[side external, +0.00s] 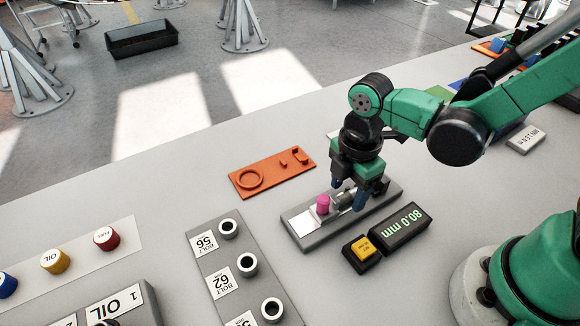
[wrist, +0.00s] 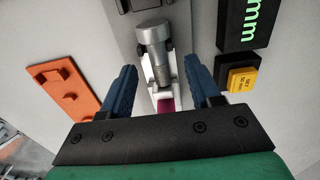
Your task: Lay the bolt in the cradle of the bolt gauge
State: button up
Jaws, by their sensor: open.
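The bolt gauge (side external: 298,222) is a long grey base on the bench with a white cradle and a pink block (side external: 323,205). The grey metal bolt (wrist: 160,70) lies lengthwise in the cradle, its wide head (wrist: 153,33) at the far end in the wrist view and its shank pointing toward the pink block. Whether its tip touches the block I cannot tell. My gripper (wrist: 160,64) is open, with one blue finger on each side of the bolt and gaps between. In the side view my gripper (side external: 348,196) is low over the gauge and partly hides the bolt.
A black display (side external: 400,228) reading 80.0 mm and a yellow button (side external: 363,246) stand beside the gauge. An orange plate (side external: 272,172) lies behind it. A grey bolt rack (side external: 237,262) with several round holders is at the left. Bench between them is clear.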

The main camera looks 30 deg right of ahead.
aim_at(348, 194)
jog(key=shift+f, duration=0.4)
grip_shut()
jog(key=shift+r, duration=0.1)
notch_tip(348, 194, up, 20)
dwell(0.8)
